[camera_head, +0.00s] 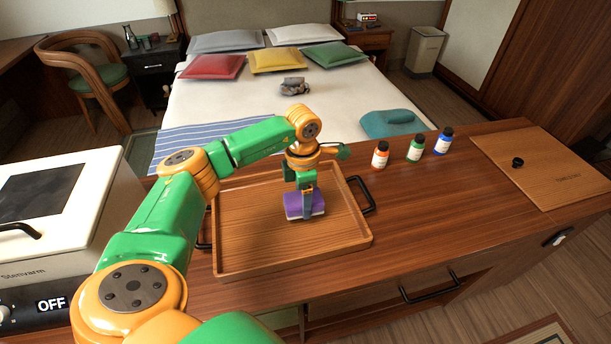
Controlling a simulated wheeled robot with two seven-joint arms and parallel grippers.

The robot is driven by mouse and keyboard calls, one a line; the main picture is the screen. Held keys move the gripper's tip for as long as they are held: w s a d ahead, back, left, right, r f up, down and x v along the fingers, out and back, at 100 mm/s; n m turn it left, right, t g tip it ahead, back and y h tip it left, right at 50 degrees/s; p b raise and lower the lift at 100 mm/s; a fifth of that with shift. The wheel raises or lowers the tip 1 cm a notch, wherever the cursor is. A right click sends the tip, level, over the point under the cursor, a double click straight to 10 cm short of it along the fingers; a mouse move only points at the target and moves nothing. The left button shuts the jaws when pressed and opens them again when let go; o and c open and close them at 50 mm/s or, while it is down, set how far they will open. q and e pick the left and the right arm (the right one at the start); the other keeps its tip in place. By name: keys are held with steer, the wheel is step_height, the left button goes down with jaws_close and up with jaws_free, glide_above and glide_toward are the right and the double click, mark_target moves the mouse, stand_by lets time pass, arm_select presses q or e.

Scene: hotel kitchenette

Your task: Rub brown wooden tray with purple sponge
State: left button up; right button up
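The brown wooden tray (245,245) lies on the counter, with raised rims and black handles at its left and right ends. The purple sponge (293,209) has a paler lower layer and is over the middle of the tray floor. My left gripper (306,212) points down and is shut on the purple sponge. The sponge is at or very close to the tray floor; I cannot tell for certain whether it touches. My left arm crosses over the tray's left side and hides part of its rim. My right gripper is not in view.
A white appliance (95,190) marked OFF stands left of the tray. Orange (380,155), green (415,149) and blue (444,141) bottles stand to the right. A wooden board (545,165) with a black knob lies at far right. The counter between is clear.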

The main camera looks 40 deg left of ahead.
arm_select(q)
steer(key=shift+s+r+p, duration=0.1)
steer(key=shift+r+p, duration=0.2)
steer(key=shift+r, duration=0.4)
steer(key=shift+r+p, duration=1.35)
steer(key=shift+r, duration=0.25)
